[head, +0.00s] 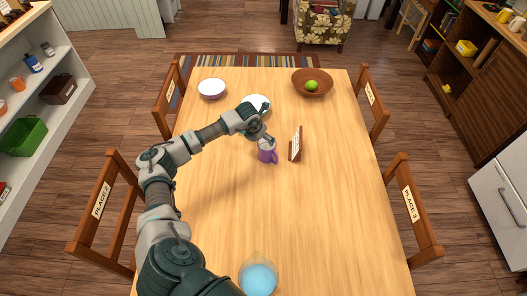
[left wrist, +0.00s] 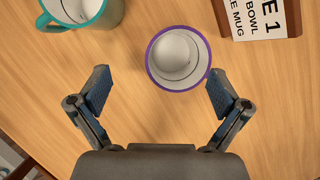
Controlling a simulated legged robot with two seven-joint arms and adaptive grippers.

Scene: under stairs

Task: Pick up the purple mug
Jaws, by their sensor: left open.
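The purple mug (head: 267,155) stands on the wooden table, left of the small sign. In the left wrist view the purple-rimmed mug (left wrist: 202,75) is seen from above. A pale round shape shows inside it; I cannot tell if it is the mug's floor or a content. My left gripper (head: 265,140) is over the mug in the head view. In the left wrist view its two fingers (left wrist: 158,88) are spread wide, with the mug slightly beyond and between them. Nothing is held. My right gripper is not in view.
A teal mug (left wrist: 85,12) stands close by on the left. A wooden sign (head: 295,145) stands just right of the purple mug. White bowls (head: 212,88), a brown bowl (head: 300,90) with green fruit, and a light-blue round object (head: 258,278) are on the table. Chairs surround it.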

